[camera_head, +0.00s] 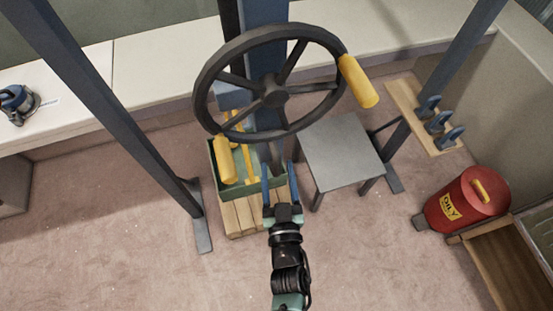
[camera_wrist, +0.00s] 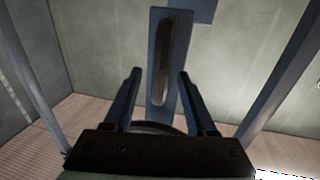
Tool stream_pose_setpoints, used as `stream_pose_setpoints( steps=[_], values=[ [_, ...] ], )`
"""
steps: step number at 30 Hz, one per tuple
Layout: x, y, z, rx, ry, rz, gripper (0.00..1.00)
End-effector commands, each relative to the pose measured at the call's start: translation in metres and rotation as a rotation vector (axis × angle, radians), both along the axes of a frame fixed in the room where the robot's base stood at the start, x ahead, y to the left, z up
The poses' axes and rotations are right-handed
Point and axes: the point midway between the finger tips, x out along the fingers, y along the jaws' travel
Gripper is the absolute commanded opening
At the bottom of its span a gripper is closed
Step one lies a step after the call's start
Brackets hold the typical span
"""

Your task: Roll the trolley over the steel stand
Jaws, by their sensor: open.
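The steel stand (camera_head: 340,150) is a grey square-topped table on legs, right of centre in the head view; its top is bare. A large dark handwheel (camera_head: 275,97) with two yellow grips (camera_head: 358,81) is in front of a blue upright (camera_head: 265,25). I cannot make out the trolley for certain. My gripper (camera_head: 279,182) is open and empty, below the wheel in the picture and left of the stand. In the wrist view its two blue fingers (camera_wrist: 159,85) stand apart before a blue plate (camera_wrist: 158,105) with a dark rounded bar. A dark curved edge shows between the fingers.
A green crate (camera_head: 218,165) with yellow parts inside sits on wooden boards (camera_head: 243,215). Slanted gantry legs (camera_head: 105,100) stand at both sides. A red oily-waste bin (camera_head: 465,200) and a board with blue clamps (camera_head: 437,122) are at right. Floor at left is clear.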

Motion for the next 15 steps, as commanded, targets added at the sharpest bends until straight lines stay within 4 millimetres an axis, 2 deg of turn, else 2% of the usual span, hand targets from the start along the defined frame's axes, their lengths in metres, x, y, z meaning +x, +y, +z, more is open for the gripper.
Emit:
stream_pose_setpoints(
  steps=[6, 15],
  values=[
    [0.020, 0.001, 0.000, 0.000, 0.001, -0.001, 0.57],
    [0.023, 0.001, 0.000, -0.001, 0.001, -0.001, 0.57]
  ],
)
